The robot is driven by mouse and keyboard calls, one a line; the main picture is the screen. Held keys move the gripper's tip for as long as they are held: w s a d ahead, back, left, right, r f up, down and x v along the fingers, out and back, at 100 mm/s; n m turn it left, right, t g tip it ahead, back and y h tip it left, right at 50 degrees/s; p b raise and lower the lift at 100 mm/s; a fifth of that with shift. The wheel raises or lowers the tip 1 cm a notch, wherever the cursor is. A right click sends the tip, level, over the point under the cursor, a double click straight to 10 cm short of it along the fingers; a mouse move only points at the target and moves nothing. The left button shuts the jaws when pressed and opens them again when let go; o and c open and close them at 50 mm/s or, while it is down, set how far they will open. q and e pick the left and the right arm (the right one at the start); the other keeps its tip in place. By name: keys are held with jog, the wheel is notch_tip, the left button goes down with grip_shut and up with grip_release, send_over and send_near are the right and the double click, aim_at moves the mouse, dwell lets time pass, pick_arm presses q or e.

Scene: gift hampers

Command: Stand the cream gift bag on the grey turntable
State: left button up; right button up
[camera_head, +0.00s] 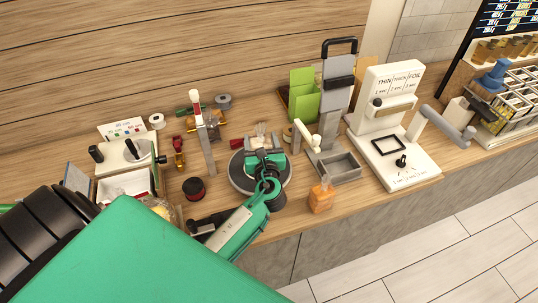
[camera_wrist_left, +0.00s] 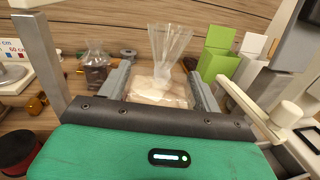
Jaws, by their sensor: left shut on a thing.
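The cream gift bag (camera_wrist_left: 158,92) stands upright between the two grey fingers of my left gripper (camera_wrist_left: 161,84), its clear gathered top flaring upward. In the head view, the left gripper (camera_head: 263,156) is over the grey turntable (camera_head: 239,180), and the bag's clear top (camera_head: 261,131) shows just beyond the fingers. The gripper is shut on the bag. The green wrist hides the middle of the turntable and the bag's base, so I cannot tell whether the bag touches the disc. My right gripper is not in view.
An orange bag (camera_head: 321,198) stands near the counter's front edge. A grey upright stand (camera_head: 336,100) with a tray and a white lever machine (camera_head: 395,125) are to the right. A dark spool (camera_head: 194,188) and a post (camera_head: 203,140) are to the left. Green boxes (camera_head: 304,95) stand behind.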

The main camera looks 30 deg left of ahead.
pick_arm(q)
jog(key=shift+w+a+r+n+g+y+p, duration=0.45)
jog(key=shift+w+a+r+n+g+y, duration=0.3)
jog(key=shift+r+n+g+y, duration=0.05)
jog(key=shift+w+a+n+g+y, duration=0.1)
jog(key=shift+a+n+g+y, duration=0.2)
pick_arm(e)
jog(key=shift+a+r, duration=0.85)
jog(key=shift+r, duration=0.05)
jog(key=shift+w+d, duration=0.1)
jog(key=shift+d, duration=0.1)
pick_arm(q)
jog(key=shift+d+r+p, duration=0.1)
jog(key=shift+r+p, duration=0.1)
jog(key=shift+p, duration=0.25)
notch_tip(320, 180, down, 6)
jog(key=b, duration=0.3)
jog(key=shift+r, duration=0.25)
jog(key=shift+f+b, duration=0.4)
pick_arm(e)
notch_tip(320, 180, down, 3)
